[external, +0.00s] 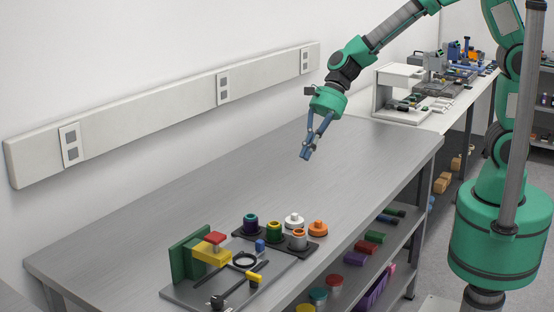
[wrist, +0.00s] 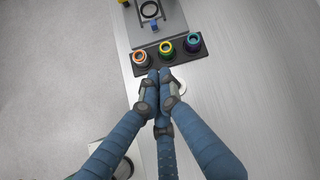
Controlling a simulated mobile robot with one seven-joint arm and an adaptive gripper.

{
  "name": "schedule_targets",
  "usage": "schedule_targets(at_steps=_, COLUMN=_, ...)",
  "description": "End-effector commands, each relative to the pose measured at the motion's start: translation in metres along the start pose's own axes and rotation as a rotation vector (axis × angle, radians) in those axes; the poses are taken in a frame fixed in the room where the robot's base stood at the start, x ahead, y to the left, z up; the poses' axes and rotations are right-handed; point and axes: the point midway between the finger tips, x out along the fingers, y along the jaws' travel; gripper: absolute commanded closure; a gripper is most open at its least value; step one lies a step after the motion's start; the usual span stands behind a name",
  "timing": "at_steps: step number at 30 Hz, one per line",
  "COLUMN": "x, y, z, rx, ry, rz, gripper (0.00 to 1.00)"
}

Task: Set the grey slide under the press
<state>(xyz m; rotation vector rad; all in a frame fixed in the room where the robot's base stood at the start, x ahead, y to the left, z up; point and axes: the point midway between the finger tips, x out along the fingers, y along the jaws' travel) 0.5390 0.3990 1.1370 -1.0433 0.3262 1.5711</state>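I cannot pick out a grey slide for sure in either view. A green upright block (external: 188,256) with a yellow arm (external: 212,252) and a red block (external: 215,237) on top, which looks like the press, stands on a grey plate (external: 190,293) at the bench's near end.
A dark tray (wrist: 179,57) holds three coloured cups next to the plate. A white knob (external: 293,221) and an orange knob (external: 318,228) stand beside the tray. The bench's far half (external: 380,150) is clear.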

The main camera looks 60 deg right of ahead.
Motion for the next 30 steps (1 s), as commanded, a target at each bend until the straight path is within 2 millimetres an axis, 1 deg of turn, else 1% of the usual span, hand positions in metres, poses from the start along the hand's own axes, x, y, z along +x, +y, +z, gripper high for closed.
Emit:
schedule_targets(at_steps=1, x=0.019, y=-0.001, z=0.001, rx=0.042, ry=-0.012, rz=0.008, gripper=1.0)
schedule_targets(at_steps=6, x=0.072, y=-0.008, z=0.004, rx=0.199, ry=-0.049, rz=0.02, gripper=1.0)
schedule_targets(at_steps=9, x=0.101, y=-0.01, z=0.005, rx=0.281, ry=-0.065, rz=0.028, gripper=1.0)
schedule_targets(at_steps=12, x=0.124, y=-0.011, z=0.006, rx=0.351, ry=-0.076, rz=0.034, gripper=1.0)
schedule_targets(at_steps=15, x=0.141, y=-0.011, z=0.006, rx=0.403, ry=-0.083, rz=0.038, gripper=1.0)
schedule_targets(at_steps=18, x=0.152, y=-0.011, z=0.006, rx=0.437, ry=-0.088, rz=0.04, gripper=1.0)
schedule_targets(at_steps=21, x=0.157, y=-0.011, z=0.006, rx=0.453, ry=-0.09, rz=0.042, gripper=1.0)
schedule_targets(at_steps=30, x=0.158, y=-0.011, z=0.006, rx=0.457, ry=-0.09, rz=0.042, gripper=1.0)
